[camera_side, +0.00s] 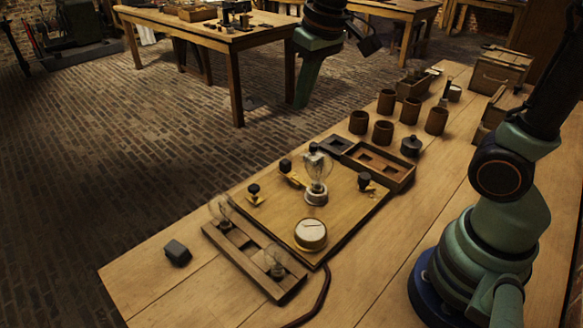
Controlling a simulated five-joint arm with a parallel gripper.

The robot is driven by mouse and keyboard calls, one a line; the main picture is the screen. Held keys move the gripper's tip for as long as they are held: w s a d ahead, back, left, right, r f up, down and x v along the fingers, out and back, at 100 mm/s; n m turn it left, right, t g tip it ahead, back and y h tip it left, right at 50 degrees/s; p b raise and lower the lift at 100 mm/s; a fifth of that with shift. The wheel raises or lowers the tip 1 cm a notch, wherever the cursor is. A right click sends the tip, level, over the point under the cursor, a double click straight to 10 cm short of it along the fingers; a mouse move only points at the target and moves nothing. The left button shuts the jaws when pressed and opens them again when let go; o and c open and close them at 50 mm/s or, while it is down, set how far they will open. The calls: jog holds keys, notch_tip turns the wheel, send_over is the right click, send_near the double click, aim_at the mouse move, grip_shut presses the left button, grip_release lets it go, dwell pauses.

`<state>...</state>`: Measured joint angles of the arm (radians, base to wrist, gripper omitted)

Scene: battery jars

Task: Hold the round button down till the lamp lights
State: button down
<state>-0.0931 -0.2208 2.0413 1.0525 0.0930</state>
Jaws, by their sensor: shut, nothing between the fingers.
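A wooden board (335,228) lies on the bench. A clear glass lamp (316,172) stands upright near its middle, with no glow visible. A round device with a pale face (311,232) sits near the board's front corner; a thin mark crosses its face. Small black knobs stand on the board: a left knob (254,189), a back knob (285,165) and a right knob (364,180). I cannot tell which round part is the button. My gripper (302,98) hangs at the top centre, shut and empty, pointing down. It appears raised and apart from the board.
A wooden rack with bulbs (240,252) lies along the board's left side. A dark block (177,252) is at far left. A compartment tray (380,166) and several brown jars (383,132) stand behind. A dark cable (322,295) runs forward.

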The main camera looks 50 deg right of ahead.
aim_at(254, 186)
jog(key=w+a+f+g, duration=0.3)
jog(key=w+a+f, duration=0.3)
jog(key=w, duration=0.3)
jog(key=shift+f, duration=0.2)
notch_tip(254, 186, down, 14)
jog(key=shift+f, duration=0.1)
dwell(0.6)
